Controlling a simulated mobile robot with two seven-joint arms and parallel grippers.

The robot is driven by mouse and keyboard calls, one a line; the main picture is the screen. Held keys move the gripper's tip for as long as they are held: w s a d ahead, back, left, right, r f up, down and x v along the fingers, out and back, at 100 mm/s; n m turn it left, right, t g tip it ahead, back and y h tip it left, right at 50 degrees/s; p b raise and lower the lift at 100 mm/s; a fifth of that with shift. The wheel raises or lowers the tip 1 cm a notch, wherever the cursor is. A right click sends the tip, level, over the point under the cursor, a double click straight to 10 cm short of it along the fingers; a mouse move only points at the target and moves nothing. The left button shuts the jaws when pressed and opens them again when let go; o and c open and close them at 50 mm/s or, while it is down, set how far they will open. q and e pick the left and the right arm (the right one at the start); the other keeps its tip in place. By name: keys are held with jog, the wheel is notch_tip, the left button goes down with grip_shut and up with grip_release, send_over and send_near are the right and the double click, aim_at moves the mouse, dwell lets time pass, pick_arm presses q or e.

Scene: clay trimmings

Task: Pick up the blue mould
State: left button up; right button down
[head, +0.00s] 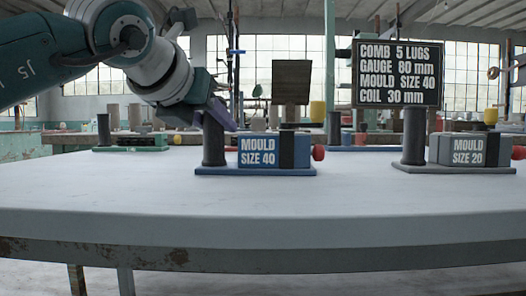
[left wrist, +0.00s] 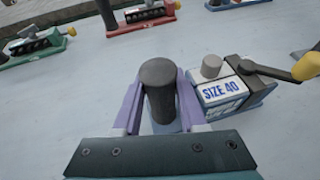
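The blue mould (head: 273,171) stands on the table, its blue label reading MOULD SIZE 40. A dark upright post (head: 213,145) rises from its left end; in the left wrist view the same post (left wrist: 158,95) is at the middle. My left gripper (head: 220,115), with purple fingers, is at the post's upper part. In the left wrist view its fingers (left wrist: 160,98) lie on both sides of the post, very close to it. I cannot tell whether they press on it. The blue base rests on the table. My right gripper is not in view.
A grey mould marked SIZE 20 (head: 470,152) stands to the right, and a green mould (head: 130,149) at the back left. A red one (left wrist: 142,17) shows in the left wrist view. A sign board (head: 397,73) is behind. The white table (head: 120,200) is clear in front.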

pick_arm(q)
grip_shut()
dwell(0.8)
jog(key=shift+r, duration=0.1)
